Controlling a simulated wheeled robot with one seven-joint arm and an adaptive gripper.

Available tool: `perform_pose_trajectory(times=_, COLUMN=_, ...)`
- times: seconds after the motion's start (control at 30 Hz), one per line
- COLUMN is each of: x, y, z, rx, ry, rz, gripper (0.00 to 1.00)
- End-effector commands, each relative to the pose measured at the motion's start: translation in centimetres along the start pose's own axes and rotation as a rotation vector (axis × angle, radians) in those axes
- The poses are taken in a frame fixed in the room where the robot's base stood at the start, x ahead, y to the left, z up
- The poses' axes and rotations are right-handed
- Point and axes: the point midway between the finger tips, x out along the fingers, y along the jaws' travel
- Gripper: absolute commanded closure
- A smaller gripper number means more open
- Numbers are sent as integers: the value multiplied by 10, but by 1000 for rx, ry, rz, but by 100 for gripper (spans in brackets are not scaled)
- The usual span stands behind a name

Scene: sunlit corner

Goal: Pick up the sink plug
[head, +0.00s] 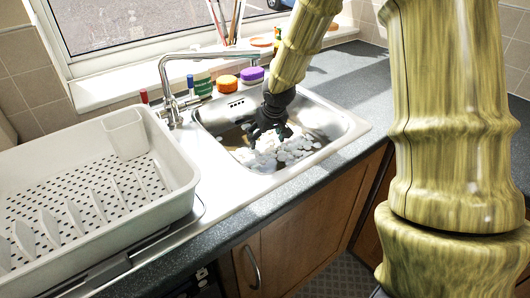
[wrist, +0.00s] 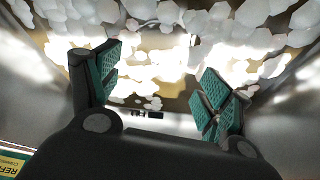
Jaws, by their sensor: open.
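My gripper (head: 268,130) is down inside the steel sink bowl (head: 345,124), over a patch of white foam (head: 290,150). In the wrist view my gripper (wrist: 163,75) is open, its two green-padded fingers wide apart with nothing held between them. White foam clumps (wrist: 150,15) fill the view beyond and between the fingertips. I cannot make out the sink plug in either view; foam and the gripper cover much of the bowl floor.
A white dish rack (head: 120,215) stands left of the bowl. The tap (head: 170,75) arches over the bowl's left side. An orange sponge (head: 227,84) and a purple one (head: 252,74) sit behind it. Steel walls enclose the gripper. The right worktop (head: 350,70) is mostly clear.

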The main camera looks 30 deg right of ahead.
Motion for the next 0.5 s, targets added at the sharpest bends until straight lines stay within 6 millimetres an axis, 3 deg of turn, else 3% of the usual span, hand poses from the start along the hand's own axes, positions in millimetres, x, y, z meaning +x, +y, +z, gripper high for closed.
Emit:
perform_pose_trajectory(times=0.27, x=13, y=1, z=1, rx=-1, ry=-1, rz=0, gripper=21)
perform_pose_trajectory(times=0.5, x=41, y=4, z=3, rx=0, ry=0, rz=0, gripper=21)
